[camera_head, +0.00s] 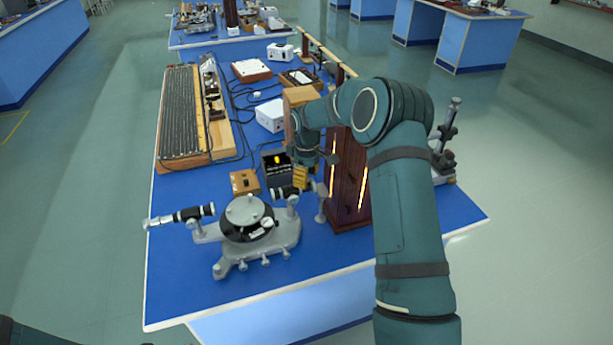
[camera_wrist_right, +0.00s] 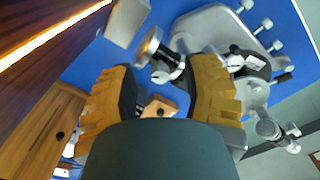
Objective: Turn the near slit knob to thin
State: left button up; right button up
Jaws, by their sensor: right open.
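The near spectrometer (camera_head: 246,232) stands at the front of the blue bench, with a round grey table and two tubes. Its right-hand tube (camera_head: 287,192) points toward the wooden lamp housing. My right gripper (camera_head: 306,180) is open and empty, just above and beside that tube's end. In the right wrist view its two ridged yellow fingers (camera_wrist_right: 163,78) stand apart. A round metal slit end with a disc (camera_wrist_right: 149,45) shows just beyond the gap between them, apart from both. The slit knob itself is too small to tell in the head view. My left gripper is not in view.
The tall brown lamp housing (camera_head: 347,190) with glowing slits stands close to my right gripper. A dark display (camera_head: 274,158) and a small wooden box (camera_head: 244,182) stand behind the spectrometer. Another instrument (camera_head: 446,150) stands at right. The front bench edge is clear.

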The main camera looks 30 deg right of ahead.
notch_tip(320, 180, up, 12)
dwell(0.5)
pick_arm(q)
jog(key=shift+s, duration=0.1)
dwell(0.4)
